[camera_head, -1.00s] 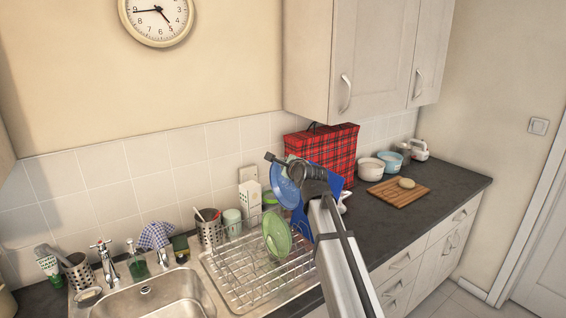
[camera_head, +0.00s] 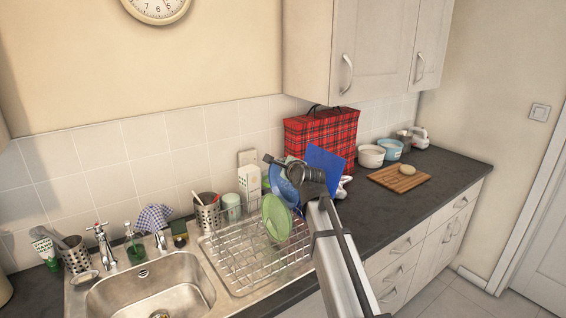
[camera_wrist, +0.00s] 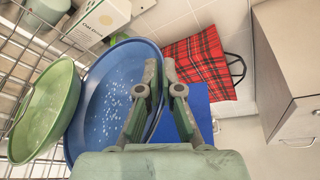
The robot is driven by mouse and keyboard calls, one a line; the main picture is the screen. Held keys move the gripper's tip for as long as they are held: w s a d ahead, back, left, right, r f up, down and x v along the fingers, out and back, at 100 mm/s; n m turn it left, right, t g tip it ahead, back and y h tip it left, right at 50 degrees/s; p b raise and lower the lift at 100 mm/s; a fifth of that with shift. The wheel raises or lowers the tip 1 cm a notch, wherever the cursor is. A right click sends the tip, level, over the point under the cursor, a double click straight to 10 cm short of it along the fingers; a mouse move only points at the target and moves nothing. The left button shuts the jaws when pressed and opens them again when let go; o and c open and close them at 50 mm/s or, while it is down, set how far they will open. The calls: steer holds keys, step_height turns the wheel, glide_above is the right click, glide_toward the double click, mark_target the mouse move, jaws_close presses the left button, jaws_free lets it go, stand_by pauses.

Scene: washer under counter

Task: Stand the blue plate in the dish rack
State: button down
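The blue plate (camera_head: 282,186) is on edge, steeply tilted, at the back right of the wire dish rack (camera_head: 236,262), behind a green plate (camera_head: 276,218) that stands in the rack. In the wrist view the blue plate (camera_wrist: 108,95) fills the left middle, and its right rim passes between the fingers of my gripper (camera_wrist: 161,68). My gripper (camera_head: 290,168) is shut on that rim. The green plate also shows in the wrist view (camera_wrist: 42,115), left of the blue plate. The blue plate's lower edge is hidden, so I cannot tell whether it touches the rack.
A flat blue board (camera_head: 326,162) stands just right of my gripper. A red tartan bag (camera_head: 335,132) is behind it. A white carton (camera_head: 249,184) and a utensil holder (camera_head: 207,213) stand behind the rack.

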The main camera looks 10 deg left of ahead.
mark_target(283, 190)
steer(key=shift+f+b, duration=3.2)
steer(key=shift+f, duration=2)
steer(key=c, duration=1.2)
jaws_free()
steer(key=shift+c, duration=0.2)
step_height(283, 190, up, 9)
steer(key=p, duration=0.7)
